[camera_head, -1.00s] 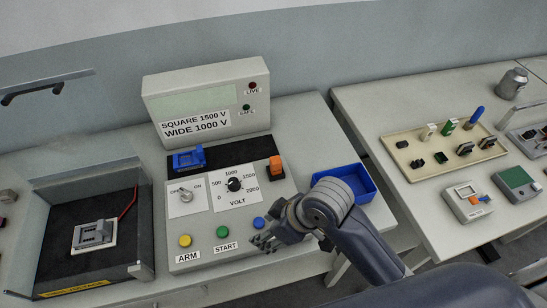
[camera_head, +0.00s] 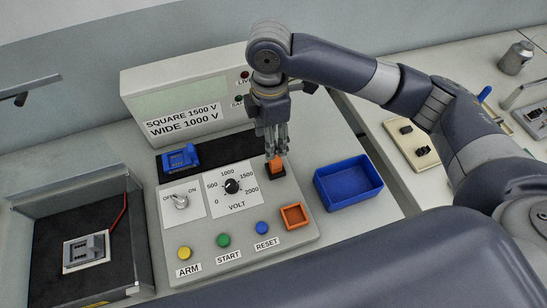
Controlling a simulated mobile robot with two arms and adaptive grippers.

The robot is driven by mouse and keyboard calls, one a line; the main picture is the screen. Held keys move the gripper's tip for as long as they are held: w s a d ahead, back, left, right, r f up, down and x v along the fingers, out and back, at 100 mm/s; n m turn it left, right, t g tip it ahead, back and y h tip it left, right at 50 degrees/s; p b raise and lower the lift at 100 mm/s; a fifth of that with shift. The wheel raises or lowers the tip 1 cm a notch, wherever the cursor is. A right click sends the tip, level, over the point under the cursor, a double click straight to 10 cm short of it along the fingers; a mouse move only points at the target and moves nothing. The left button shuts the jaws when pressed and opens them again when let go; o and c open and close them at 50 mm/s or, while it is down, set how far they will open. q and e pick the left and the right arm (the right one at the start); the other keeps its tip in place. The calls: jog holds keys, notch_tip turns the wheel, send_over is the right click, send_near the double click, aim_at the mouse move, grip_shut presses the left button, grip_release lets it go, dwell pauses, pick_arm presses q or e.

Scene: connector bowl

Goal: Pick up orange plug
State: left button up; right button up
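The orange plug (camera_head: 276,167) stands upright in a black seat at the right end of the tester's dark strip. My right gripper (camera_head: 275,150) points straight down directly over it, with the fingertips at the plug's top. Its fingers look close together, but I cannot tell whether they are apart or touching the plug. The fingers hide the upper part of the plug. My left gripper is not in view.
A blue plug (camera_head: 179,159) sits at the strip's left end. The tester (camera_head: 210,258) has a knob, a switch and buttons. An orange square frame (camera_head: 294,216) and an empty blue bin (camera_head: 347,186) are at right. An open grey box (camera_head: 75,215) is at left.

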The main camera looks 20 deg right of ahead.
send_over(275, 164)
jog(key=w, duration=0.1)
jog(key=f, duration=0.4)
jog(key=shift+a+f+p, duration=0.25)
jog(key=shift+p, duration=0.1)
jog(key=f+p, duration=0.1)
jog(key=f, duration=0.1)
jog(key=f+p, duration=0.1)
jog(key=f, duration=0.2)
jog(key=shift+w+d, duration=0.1)
jog(key=shift+w, duration=0.1)
jog(key=shift+f, duration=0.3)
jog(key=c, duration=1.1)
